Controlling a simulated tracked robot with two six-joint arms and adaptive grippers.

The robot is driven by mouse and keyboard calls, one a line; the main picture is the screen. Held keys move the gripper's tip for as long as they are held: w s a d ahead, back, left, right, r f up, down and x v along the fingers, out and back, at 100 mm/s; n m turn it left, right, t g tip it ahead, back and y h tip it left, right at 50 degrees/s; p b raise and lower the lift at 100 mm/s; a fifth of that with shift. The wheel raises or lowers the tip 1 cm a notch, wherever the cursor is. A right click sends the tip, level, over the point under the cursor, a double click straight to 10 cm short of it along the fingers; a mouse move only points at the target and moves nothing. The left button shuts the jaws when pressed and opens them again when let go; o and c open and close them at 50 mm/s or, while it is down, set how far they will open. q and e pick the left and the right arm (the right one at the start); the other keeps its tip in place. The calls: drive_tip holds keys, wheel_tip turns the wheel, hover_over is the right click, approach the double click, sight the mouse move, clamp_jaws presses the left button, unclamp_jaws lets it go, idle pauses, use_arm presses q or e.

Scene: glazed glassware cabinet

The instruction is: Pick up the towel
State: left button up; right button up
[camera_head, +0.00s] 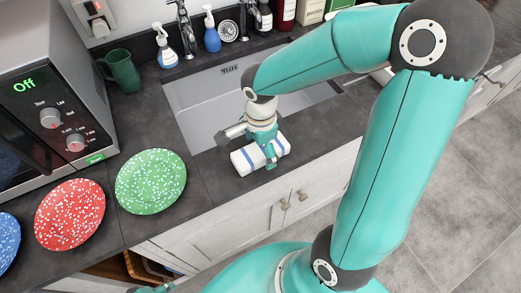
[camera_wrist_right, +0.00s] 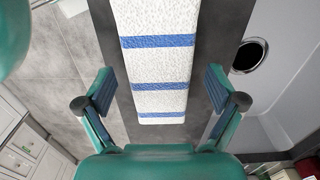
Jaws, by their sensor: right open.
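The towel (camera_head: 243,161) is white with blue stripes, a folded bundle lying on the dark counter at the front edge of the sink. My right gripper (camera_head: 265,153) is over the towel and points down at it. In the right wrist view the towel (camera_wrist_right: 160,100) runs up the middle of the picture, and the open fingers of the right gripper (camera_wrist_right: 159,83) stand on either side of it with a gap on each side. At the bottom edge of the head view a small teal and dark piece looks like part of my left gripper (camera_head: 153,289); its fingers cannot be made out.
The sink (camera_head: 205,105) lies behind the towel. Green (camera_head: 150,181), red (camera_head: 70,214) and blue speckled plates are at the left, before the microwave (camera_head: 45,100). A green mug (camera_head: 122,70) and soap bottles stand at the back. Cabinet doors drop below the counter edge.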

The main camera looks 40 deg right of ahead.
sight(261, 149)
drive_tip(key=shift+f, duration=0.3)
drive_tip(key=c, duration=1.3)
drive_tip(key=shift+o, duration=0.2)
drive_tip(key=shift+r, duration=0.1)
wheel_tip(261, 149, up, 20)
